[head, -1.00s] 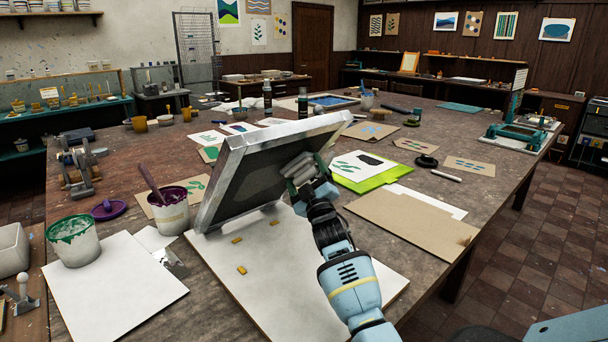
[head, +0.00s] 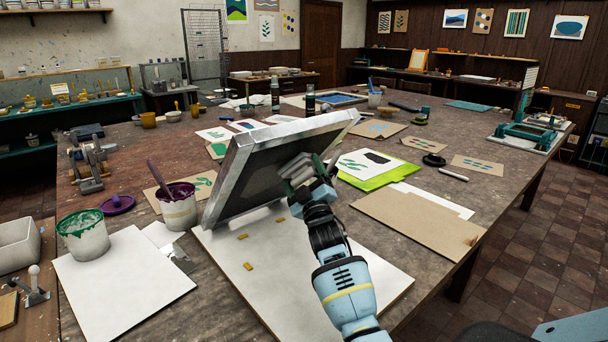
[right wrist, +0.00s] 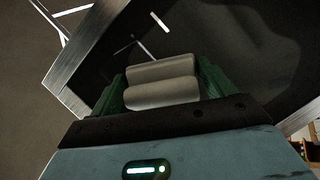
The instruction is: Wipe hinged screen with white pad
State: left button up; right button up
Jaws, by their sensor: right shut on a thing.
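The hinged screen (head: 262,165) is a silver frame with dark mesh, tilted up over a white board (head: 315,275) on the table. My right gripper (head: 299,173) is at the lower right part of the screen's underside. It is shut on the white pad (head: 296,166), which looks pale grey in the shade. In the right wrist view the pad (right wrist: 163,92) sits between the green fingers, with the dark mesh (right wrist: 225,50) right behind it. I cannot tell for certain whether the pad touches the mesh. My left gripper is not in view.
A purple ink tub (head: 178,210) and a green ink tub (head: 82,238) stand to the left. A brown board (head: 420,222) and a green sheet (head: 375,178) lie to the right.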

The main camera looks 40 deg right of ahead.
aim_at(291, 174)
jog(key=shift+a+r, duration=0.1)
dwell(0.5)
jog(key=shift+a, duration=1.2)
jog(key=shift+s+a, duration=0.1)
jog(key=shift+a, duration=0.15)
jog(key=shift+a, duration=0.1)
jog(key=shift+s+a, duration=0.15)
jog(key=shift+a, duration=1.25)
jog(key=shift+a, duration=0.15)
